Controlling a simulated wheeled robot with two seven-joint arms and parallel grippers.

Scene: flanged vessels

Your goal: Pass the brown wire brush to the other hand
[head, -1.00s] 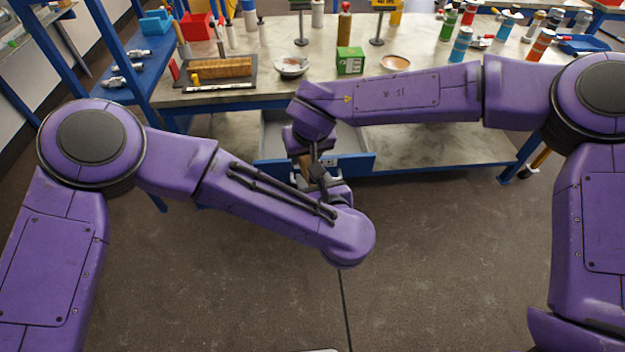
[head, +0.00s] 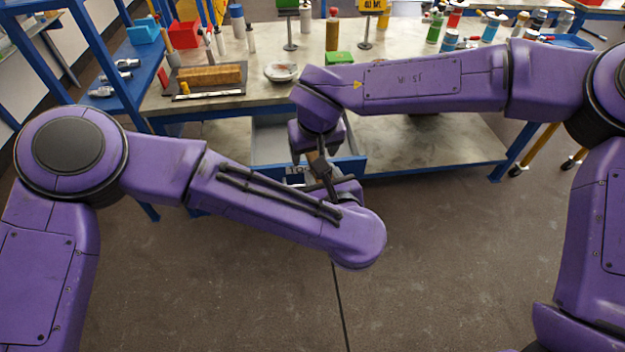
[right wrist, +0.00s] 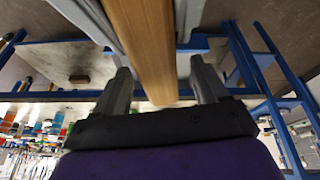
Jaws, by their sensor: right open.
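The brown wire brush (head: 312,157) is between my two grippers in the middle of the head view, mostly hidden by them. Its long wooden handle (right wrist: 146,45) shows in the right wrist view. My right gripper (right wrist: 160,70) is open, its fingers standing on either side of the handle with gaps at both sides. My left gripper (head: 322,177) comes from below in the head view, partly hidden by its own wrist. In the right wrist view its grey fingers close against both sides of the handle, farther along it. The bristles cannot be made out.
The workbench (head: 220,104) stands behind my arms, with a blue drawer (head: 350,166) open below the grippers. A tan block on a dark board (head: 212,76), a white dish (head: 281,71) and several bottles stand on top. The floor in front is clear.

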